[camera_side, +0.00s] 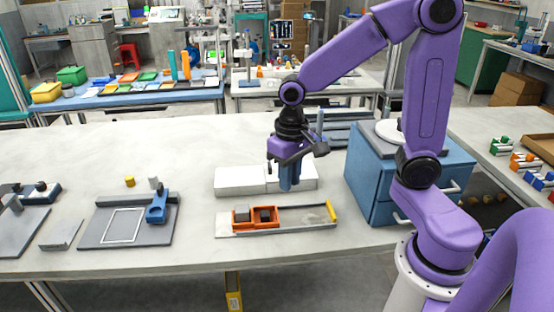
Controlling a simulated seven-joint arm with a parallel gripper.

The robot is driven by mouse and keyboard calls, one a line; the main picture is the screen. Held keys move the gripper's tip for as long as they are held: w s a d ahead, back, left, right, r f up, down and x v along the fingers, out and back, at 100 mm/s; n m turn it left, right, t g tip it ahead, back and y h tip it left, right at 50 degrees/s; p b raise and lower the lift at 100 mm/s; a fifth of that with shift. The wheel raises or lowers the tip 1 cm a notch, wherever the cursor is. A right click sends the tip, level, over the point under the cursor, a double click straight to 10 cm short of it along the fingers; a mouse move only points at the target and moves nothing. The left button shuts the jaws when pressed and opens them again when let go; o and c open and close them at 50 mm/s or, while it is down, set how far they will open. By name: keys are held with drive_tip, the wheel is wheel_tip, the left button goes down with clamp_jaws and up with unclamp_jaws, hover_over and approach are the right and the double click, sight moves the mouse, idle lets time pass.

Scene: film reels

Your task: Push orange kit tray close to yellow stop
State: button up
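The orange kit tray (288,224) lies on a thin grey base plate (290,232) near the front of the table, with dark block-like items in its left part. The yellow stop (331,211) is a short slanted bar at the right end of the plate. My gripper (286,172) points down behind and above the tray, over the white block. A blue upright shape (290,179) is at its fingers; I cannot tell whether it is a finger or a held piece. The gripper looks apart from the tray.
A long white block (236,181) lies just behind the tray. A blue drawer cabinet (366,188) stands to the right. The table between board and tray is clear.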

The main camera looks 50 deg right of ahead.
sight(277, 213)
drive_tip(key=w+d+f+m, duration=0.2)
drive_tip(key=w+d+m, duration=0.4)
drive_tip(key=w+m, duration=0.1)
drive_tip(key=shift+w+d+m, duration=0.15)
drive_tip(key=shift+w+m, duration=0.25)
drive_tip(key=shift+w, duration=0.3)
drive_tip(key=shift+f, duration=0.1)
wheel_tip(277, 213, down, 17)
drive_tip(key=shift+f, duration=0.2)
clamp_jaws()
